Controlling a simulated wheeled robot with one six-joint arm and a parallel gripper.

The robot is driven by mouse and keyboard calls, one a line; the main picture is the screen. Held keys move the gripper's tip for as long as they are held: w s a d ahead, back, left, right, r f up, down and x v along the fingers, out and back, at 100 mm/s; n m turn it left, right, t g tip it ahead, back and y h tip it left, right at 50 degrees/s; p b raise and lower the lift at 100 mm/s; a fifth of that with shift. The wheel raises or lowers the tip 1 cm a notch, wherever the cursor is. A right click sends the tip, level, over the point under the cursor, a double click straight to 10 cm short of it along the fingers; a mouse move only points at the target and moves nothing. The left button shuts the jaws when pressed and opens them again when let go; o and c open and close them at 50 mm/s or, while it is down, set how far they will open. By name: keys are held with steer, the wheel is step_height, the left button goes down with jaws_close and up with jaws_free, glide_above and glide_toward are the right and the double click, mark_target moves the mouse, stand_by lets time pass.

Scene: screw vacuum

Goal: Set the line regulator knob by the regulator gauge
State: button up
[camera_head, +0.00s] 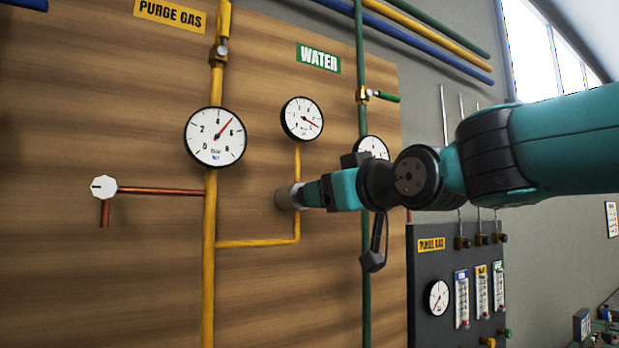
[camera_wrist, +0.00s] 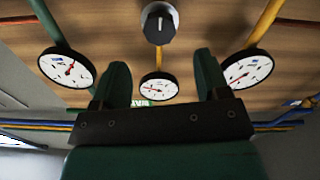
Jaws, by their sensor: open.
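The regulator knob (camera_head: 284,197) is a grey round knob on the wooden panel, beside the thin yellow pipe. It also shows in the wrist view (camera_wrist: 160,22), with a mark across its face running roughly up and down in that picture. The gauge above it (camera_head: 302,118) has a red needle pointing right and slightly down. That gauge shows upside down in the wrist view (camera_wrist: 158,86). My gripper (camera_head: 312,195) is open and empty, its fingers pointing at the knob. In the wrist view the knob lies beyond the fingertips (camera_wrist: 160,62), not between them.
A larger purge gas gauge (camera_head: 215,137) sits left on the thick yellow pipe (camera_head: 209,270). A white knob (camera_head: 103,187) on a copper pipe is further left. Another gauge (camera_head: 372,147) is partly hidden by my arm. A dark panel (camera_head: 430,270) with flow meters stands lower right.

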steer(key=p+x, duration=0.3)
steer(key=x, duration=0.4)
steer(key=shift+w+a, duration=0.15)
steer(key=shift+w, duration=0.05)
steer(key=c, duration=0.9)
steer(key=shift+f, duration=0.1)
steer(key=shift+c, duration=0.2)
